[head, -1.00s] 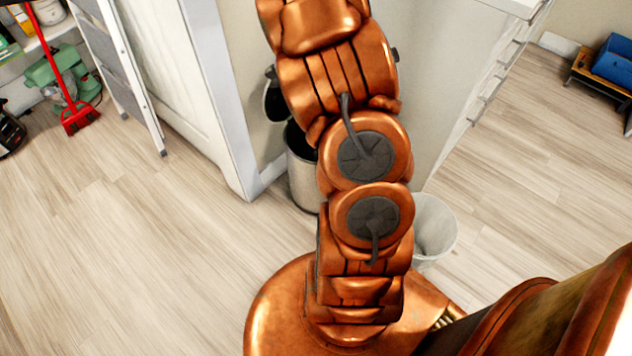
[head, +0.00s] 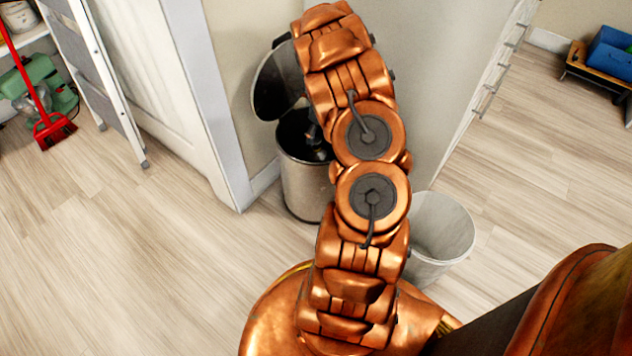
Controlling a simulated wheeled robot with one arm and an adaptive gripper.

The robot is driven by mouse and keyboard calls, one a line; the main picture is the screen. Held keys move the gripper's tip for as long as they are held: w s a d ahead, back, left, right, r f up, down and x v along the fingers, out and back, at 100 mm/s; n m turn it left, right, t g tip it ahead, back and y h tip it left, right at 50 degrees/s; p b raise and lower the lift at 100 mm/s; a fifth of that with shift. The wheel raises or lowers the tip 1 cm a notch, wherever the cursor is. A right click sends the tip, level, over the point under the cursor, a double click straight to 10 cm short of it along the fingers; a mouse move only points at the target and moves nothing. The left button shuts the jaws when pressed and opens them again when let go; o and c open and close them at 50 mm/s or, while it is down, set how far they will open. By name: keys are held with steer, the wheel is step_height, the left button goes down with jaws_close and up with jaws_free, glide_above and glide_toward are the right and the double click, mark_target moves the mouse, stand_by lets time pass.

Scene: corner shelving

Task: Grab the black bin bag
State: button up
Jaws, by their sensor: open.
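A round metal bin (head: 302,188) stands on the floor against the wall corner, left of my arm. Its round lid (head: 275,82) is raised and leans back. The bin's mouth (head: 292,137) is dark inside; I cannot make out a separate black bin bag there. My copper arm rises across the middle and covers the bin's right side. A small dark shape shows at the mouth beside the arm; I cannot tell whether it is a gripper part or the bag. Otherwise my gripper is hidden behind the arm.
A light open-topped bin (head: 440,240) stands right of my arm, close to it. A white door frame (head: 212,110) is left of the metal bin. A stepladder (head: 98,75) and a red broom (head: 52,130) stand far left. Floor at left and right is clear.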

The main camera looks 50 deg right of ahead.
mark_target(317, 140)
steer(key=f, duration=0.2)
steer(key=f+b, duration=0.1)
steer(key=w+f+b, duration=0.1)
steer(key=f, duration=0.1)
steer(key=shift+d+f, duration=0.15)
steer(key=shift+f, duration=0.15)
jaws_close()
stand_by(0.5)
steer(key=shift+r, duration=0.1)
